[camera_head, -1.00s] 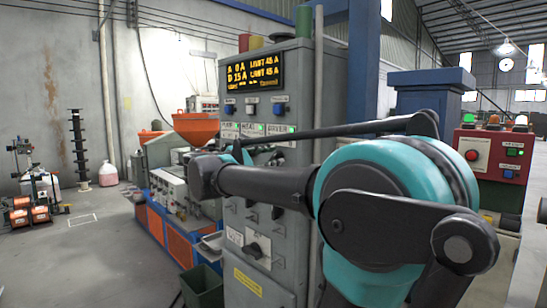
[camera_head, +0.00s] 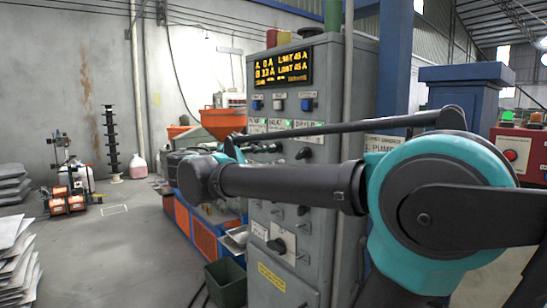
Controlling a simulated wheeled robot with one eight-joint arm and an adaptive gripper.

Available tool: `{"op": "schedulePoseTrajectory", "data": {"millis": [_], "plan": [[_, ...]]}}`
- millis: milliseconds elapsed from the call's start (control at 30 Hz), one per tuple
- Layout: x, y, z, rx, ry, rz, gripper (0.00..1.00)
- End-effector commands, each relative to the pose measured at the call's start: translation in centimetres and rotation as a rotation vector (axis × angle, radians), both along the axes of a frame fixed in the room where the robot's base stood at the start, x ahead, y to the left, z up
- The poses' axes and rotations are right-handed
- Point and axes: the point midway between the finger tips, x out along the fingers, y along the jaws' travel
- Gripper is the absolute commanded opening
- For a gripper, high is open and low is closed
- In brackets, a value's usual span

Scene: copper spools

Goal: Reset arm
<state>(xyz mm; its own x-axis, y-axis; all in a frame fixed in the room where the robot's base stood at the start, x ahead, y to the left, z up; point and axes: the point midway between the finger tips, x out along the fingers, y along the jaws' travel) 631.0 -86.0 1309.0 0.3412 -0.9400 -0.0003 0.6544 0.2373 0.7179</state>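My teal and black arm fills the right half of the head view. Its dark forearm reaches left across the front of a grey control cabinet (camera_head: 318,160). The arm narrows to a dark rounded joint near the orange machine. I cannot make out gripper fingers there; they are out of view or hidden behind that joint. The cabinet has a lit yellow display (camera_head: 284,67), with rows of buttons and knobs below it. The forearm covers part of the cabinet's front, and I cannot tell how far apart they are.
An orange hopper (camera_head: 224,123) stands behind the forearm's end. A green bin (camera_head: 226,284) is at the cabinet's foot. Copper spools (camera_head: 68,203) and a pink jug (camera_head: 138,166) stand farther left. Stacked sheets (camera_head: 18,262) are at the left edge. Open grey floor lies between.

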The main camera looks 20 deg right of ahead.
Motion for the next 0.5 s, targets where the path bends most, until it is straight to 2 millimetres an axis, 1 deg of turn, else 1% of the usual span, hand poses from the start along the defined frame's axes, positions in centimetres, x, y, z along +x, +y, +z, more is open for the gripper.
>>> {"op": "schedulePoseTrajectory", "data": {"millis": [267,333,367,433,467,500], "plan": [[0.0,0.0,0.0,0.0,0.0,0.0,0.34],[0.0,-0.2,-0.4,0.01,0.0,-0.001,0.34],[0.0,-0.3,-0.9,0.021,0.001,-0.001,0.34],[-0.1,-1.0,-2.7,0.065,0.0,-0.003,0.34],[-0.2,-1.3,-3.8,0.094,0.001,-0.004,0.34],[-0.3,-1.9,-5.8,0.143,-0.001,-0.007,0.34]]}}
